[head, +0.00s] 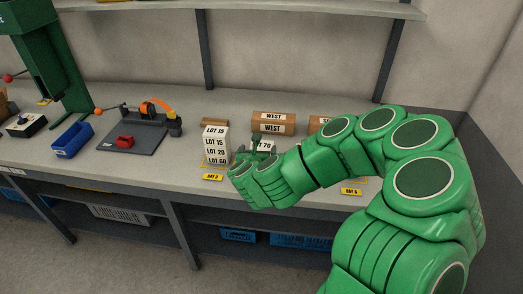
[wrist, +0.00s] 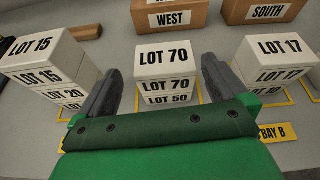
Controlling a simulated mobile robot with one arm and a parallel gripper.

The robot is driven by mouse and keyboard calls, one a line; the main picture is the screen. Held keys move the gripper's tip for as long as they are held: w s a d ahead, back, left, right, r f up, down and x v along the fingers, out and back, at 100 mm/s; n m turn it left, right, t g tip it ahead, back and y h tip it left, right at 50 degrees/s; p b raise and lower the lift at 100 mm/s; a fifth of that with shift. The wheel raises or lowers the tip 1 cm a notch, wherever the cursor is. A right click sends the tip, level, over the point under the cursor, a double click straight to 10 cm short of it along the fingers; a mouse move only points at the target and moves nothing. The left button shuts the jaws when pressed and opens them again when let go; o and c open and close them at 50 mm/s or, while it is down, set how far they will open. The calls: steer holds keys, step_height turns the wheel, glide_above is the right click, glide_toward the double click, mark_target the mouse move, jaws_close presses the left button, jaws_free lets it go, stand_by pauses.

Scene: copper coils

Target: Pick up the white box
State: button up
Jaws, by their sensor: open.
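White boxes stand in three stacks on the bench. In the head view my gripper and arm partly hide this stack (head: 266,145). The left stack, topped by LOT 15 (wrist: 38,50), also shows in the head view (head: 215,143). The right stack has LOT 17 (wrist: 280,50) on top; my arm hides it in the head view. My gripper (wrist: 162,78) is open and empty, its dark fingers reaching toward either side of the middle stack. Contact cannot be told.
Brown boxes marked WEST (wrist: 170,15) and SOUTH (wrist: 265,10) lie behind the stacks. Yellow outlines and a yellow label (wrist: 272,132) mark the bench. Further left are a blue bin (head: 72,140) and a grey plate fixture (head: 140,138). A shelf (head: 250,8) runs above.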

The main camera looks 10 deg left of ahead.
mark_target(262, 145)
steer(key=shift+m, duration=0.4)
steer(key=shift+w, duration=0.15)
steer(key=shift+d+f+x, duration=0.1)
steer(key=shift+f+x, duration=0.05)
steer(key=shift+x, duration=1.7)
steer(key=shift+d+f+x, duration=0.1)
steer(key=shift+f+x, duration=0.05)
steer(key=shift+x, duration=1.75)
steer(key=c, duration=0.9)
